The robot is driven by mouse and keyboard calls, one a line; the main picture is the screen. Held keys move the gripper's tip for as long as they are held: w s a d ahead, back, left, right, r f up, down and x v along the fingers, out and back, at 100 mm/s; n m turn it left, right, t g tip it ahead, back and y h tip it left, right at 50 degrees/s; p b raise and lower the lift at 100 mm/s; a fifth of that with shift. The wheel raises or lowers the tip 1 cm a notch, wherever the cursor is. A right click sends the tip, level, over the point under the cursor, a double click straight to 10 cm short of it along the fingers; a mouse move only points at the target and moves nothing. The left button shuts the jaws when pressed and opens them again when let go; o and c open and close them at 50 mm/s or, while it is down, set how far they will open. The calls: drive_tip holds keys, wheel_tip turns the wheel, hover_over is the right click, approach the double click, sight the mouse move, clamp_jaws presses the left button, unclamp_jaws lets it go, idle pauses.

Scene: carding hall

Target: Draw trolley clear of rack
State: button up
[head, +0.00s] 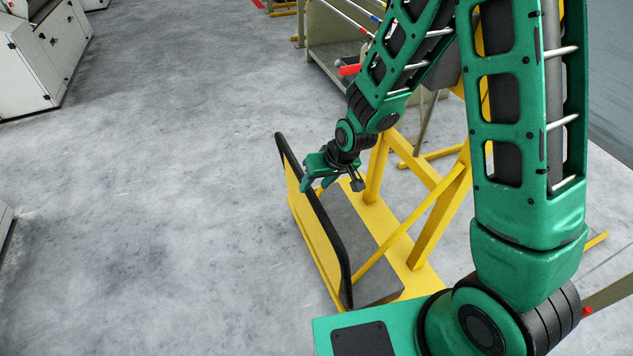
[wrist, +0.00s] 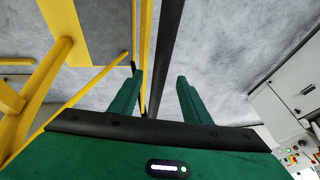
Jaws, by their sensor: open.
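The trolley shows in the head view as a low grey deck (head: 352,238) with yellow edging and a black bar handle (head: 333,240) along its left side. A yellow frame with slanted braces (head: 436,215) stands at the deck's right; I cannot tell whether it belongs to the trolley or the rack. My gripper (head: 318,185) is at the far part of the handle, fingers pointing down. In the wrist view, the handle (wrist: 169,45) runs between the open fingers of my gripper (wrist: 160,76). It is not clamped; whether a finger touches it is unclear.
A grey-green stand with rods and a red-ended piece (head: 335,52) is at the back. White machine cabinets (head: 35,55) stand at the far left and also show in the wrist view (wrist: 290,95). The grey floor (head: 160,200) left of the trolley is clear.

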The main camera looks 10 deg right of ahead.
drive_tip(key=x, duration=1)
drive_tip(key=shift+a+f, duration=0.1)
clamp_jaws()
idle(1.3)
